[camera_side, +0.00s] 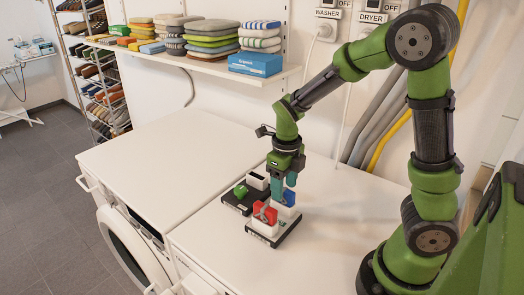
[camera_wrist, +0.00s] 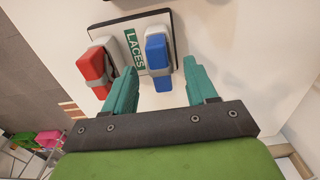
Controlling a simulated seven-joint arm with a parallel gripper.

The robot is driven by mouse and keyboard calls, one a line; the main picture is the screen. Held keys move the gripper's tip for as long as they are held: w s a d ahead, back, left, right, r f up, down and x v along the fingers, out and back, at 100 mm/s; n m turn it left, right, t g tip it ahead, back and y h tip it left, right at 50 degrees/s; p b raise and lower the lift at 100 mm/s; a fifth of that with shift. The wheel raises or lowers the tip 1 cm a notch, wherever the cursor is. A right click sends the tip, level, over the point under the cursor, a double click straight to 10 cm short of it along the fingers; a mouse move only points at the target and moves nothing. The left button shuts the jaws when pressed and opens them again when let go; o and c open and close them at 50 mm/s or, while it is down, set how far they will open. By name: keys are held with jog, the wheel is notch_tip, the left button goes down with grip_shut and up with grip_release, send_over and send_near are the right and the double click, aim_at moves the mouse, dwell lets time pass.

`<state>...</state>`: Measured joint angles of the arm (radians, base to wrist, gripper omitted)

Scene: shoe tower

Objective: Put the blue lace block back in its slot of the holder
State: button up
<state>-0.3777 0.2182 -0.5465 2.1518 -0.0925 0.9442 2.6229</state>
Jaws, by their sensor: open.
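The blue lace block (camera_side: 289,198) stands at the white slot on the far side of the laces holder (camera_side: 256,238). In the wrist view the blue block (camera_wrist: 158,62) is upright over the right-hand slot, beside the green LACES label; I cannot tell how deep it sits. My gripper (camera_side: 284,182) is open just above it. In the wrist view the teal fingers (camera_wrist: 158,68) are apart, one on each side of the blue block, with gaps visible. The red block (camera_side: 265,213) stands in the near slot, and also shows at left in the wrist view (camera_wrist: 95,66).
The white machine top (camera_side: 150,165) is otherwise clear.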

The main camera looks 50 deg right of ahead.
notch_tip(320, 180, up, 15)
jog(key=shift+f, duration=0.1)
dwell(0.8)
jog(key=s+a+n+t+y, duration=0.1)
jog(key=s+a+n+t, duration=0.2)
jog(key=n, duration=1.3)
jog(key=s+a+n+t+y, duration=0.1)
jog(key=s+a+n+t, duration=0.3)
jog(key=n, duration=1.2)
jog(key=shift+s+a+r, duration=0.15)
jog(key=shift+s+r, duration=0.25)
jog(key=shift+s, duration=0.55)
jog(key=shift+o, duration=0.4)
